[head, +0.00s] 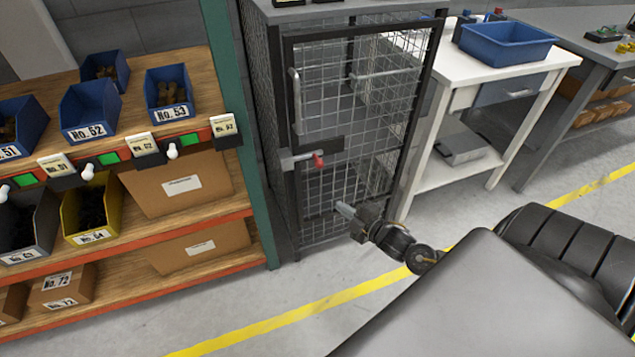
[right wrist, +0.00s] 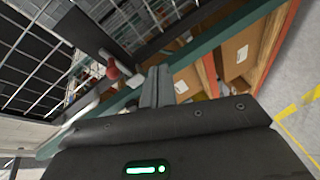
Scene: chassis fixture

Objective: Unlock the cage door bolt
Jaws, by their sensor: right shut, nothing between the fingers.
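The cage door (head: 362,130) is a dark frame with wire mesh, and it stands closed or nearly so; I cannot tell which. The bolt (head: 300,158) is a grey bar at the door's left edge with a red knob (head: 319,160). In the right wrist view the red knob (right wrist: 112,72) shows left of the fingers. My right gripper (head: 345,209) is shut and empty, in front of the door, below and right of the knob and apart from it. Its fingers also show in the right wrist view (right wrist: 157,85). My left gripper is out of view.
A shelf rack (head: 130,240) with blue bins and cardboard boxes stands left of the cage. A white table (head: 470,70) with a blue tray (head: 506,42) stands to the right. A vertical handle (head: 296,100) is on the door above the bolt. Floor in front is clear.

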